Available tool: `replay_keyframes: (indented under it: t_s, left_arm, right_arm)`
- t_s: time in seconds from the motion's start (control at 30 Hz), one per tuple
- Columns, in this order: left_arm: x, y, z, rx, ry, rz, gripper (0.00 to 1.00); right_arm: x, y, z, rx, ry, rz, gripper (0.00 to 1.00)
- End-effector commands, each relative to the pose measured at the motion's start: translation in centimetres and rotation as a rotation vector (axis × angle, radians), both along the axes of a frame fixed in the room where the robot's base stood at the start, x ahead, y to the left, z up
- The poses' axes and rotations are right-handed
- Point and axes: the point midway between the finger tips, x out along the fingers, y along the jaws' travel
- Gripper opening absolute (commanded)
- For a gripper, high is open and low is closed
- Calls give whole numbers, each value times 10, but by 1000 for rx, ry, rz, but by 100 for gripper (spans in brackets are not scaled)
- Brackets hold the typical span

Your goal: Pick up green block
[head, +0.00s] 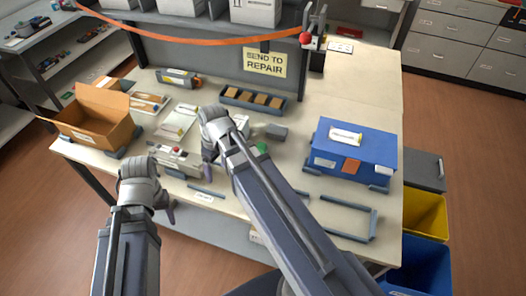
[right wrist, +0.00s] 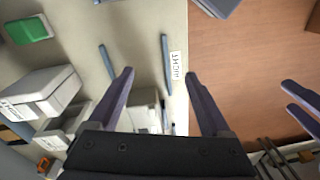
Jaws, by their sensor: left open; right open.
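The green block (head: 262,147) is small and partly hidden behind my right arm in the head view, on the bench right of my right gripper (head: 210,155). In the right wrist view the green block (right wrist: 30,30) lies at the upper left, outside the jaws. My right gripper (right wrist: 158,78) is open and empty above the bench's front part. My left gripper (head: 142,212) is open and empty at the bench's front edge. It also shows at the right of the right wrist view (right wrist: 300,102), beyond the bench edge.
A blue bin (head: 350,155) stands on the bench's right, an open cardboard box (head: 95,120) on its left. A dark tray (head: 252,102) of brown blocks is at the back. Grey strips (head: 345,238) mark the front. Yellow (head: 425,212) and blue bins stand off the right end.

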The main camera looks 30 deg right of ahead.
Motion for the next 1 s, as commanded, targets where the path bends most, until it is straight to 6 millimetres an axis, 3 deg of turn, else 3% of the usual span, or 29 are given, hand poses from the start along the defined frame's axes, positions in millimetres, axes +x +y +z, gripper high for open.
replay_keyframes:
  t_s: [0.03,0.1,0.3,0.5,0.7,1.0]
  left_arm:
    - [0,0,-12,0,0,0,64]
    - [0,0,-19,0,0,0,64]
    - [0,0,-36,0,0,1,64]
    - [0,0,-44,0,0,1,64]
    - [0,0,-45,0,0,1,64]
    - [0,0,-61,0,0,1,64]
  right_arm:
    - [19,-30,-11,32,-24,10,82]
    - [35,-65,-17,70,-65,46,82]
    - [60,-161,-27,130,-199,133,82]
    - [65,-222,-30,137,-293,188,82]
    - [65,-240,-29,135,-324,207,82]
    - [68,-236,-45,134,-324,209,82]
